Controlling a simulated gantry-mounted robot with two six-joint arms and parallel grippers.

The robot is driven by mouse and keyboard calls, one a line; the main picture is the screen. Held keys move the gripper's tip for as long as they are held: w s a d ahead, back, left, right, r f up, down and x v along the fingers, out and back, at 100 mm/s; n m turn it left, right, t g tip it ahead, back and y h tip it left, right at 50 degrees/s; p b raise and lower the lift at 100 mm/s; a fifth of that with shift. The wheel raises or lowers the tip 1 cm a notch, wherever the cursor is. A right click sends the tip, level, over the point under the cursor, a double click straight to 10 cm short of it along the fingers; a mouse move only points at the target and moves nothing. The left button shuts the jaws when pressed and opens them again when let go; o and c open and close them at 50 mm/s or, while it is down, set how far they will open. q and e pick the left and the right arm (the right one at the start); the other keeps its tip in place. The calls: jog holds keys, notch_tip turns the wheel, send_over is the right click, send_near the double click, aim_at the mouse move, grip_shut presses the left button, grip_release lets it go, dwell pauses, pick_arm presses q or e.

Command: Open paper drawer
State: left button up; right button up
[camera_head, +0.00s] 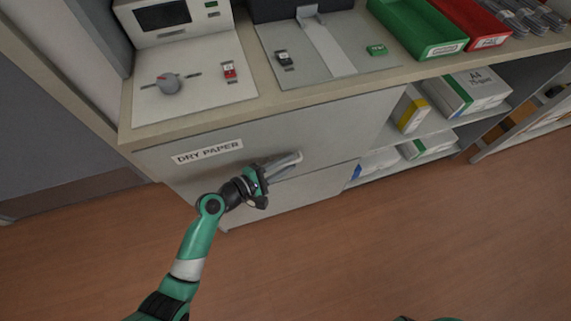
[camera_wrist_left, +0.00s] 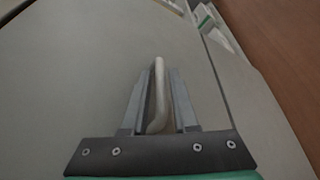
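The paper drawer (camera_head: 315,122) is the wide grey front below the counter, with a "DRY PAPER" label (camera_head: 207,151). It looks flush with the cabinet. Its pale bar handle (camera_head: 285,161) sits near the drawer's lower edge. My left gripper (camera_head: 270,172) is at the left end of the handle. In the left wrist view, the handle (camera_wrist_left: 159,95) lies between the two fingers of the left gripper (camera_wrist_left: 160,85). Narrow gaps show beside the handle, so the fingers are around it and look open. My right gripper is out of view.
The counter (camera_head: 300,96) above carries a knob panel (camera_head: 190,88), a green tray (camera_head: 415,28) and a red tray (camera_head: 480,22). Open shelves with paper boxes (camera_head: 470,92) stand to the right. A second grey front (camera_head: 300,197) lies below the drawer. The wooden floor (camera_head: 400,240) in front is clear.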

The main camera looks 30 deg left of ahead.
pick_arm(q)
grip_shut()
dwell(1.3)
